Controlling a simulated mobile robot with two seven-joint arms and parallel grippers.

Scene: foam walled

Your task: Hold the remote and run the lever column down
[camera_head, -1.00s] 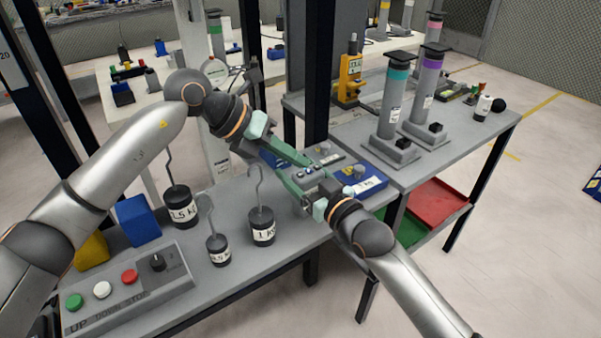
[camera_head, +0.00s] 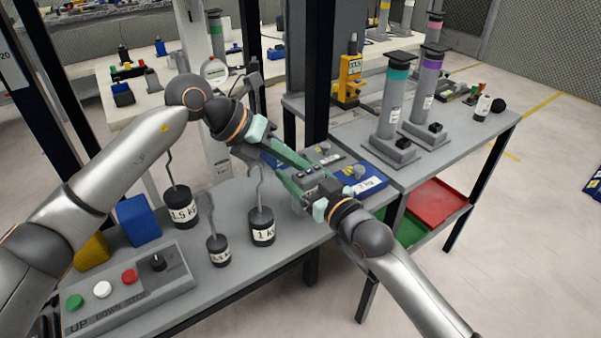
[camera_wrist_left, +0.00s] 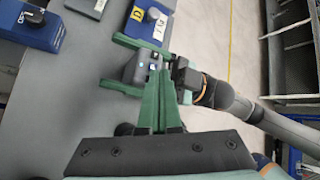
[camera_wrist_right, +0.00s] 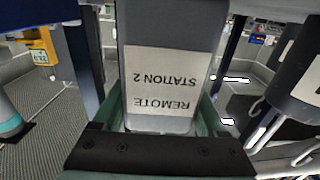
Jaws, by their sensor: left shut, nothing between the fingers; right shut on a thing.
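The remote (camera_head: 304,184) is a small grey box with buttons on top. It is held above the bench by my right gripper (camera_head: 300,192), which is shut on it. In the right wrist view the remote (camera_wrist_right: 160,85) shows its label "REMOTE STATION 2" between the fingers. My left gripper (camera_head: 302,170) is shut and empty, its tips at the button face of the remote. In the left wrist view the closed fingers (camera_wrist_left: 158,75) cover part of that face, so contact with a button cannot be told. A pale upright column (camera_head: 215,150) stands behind the bench; whether it is the lever column is unclear.
Hooked black weights (camera_head: 262,226) and a blue block (camera_head: 137,220) stand on the near bench. A control box (camera_head: 130,290) with green, white and red buttons lies front left. A dark post (camera_head: 315,75) rises behind my grippers. Banded columns (camera_head: 394,105) stand on the right bench.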

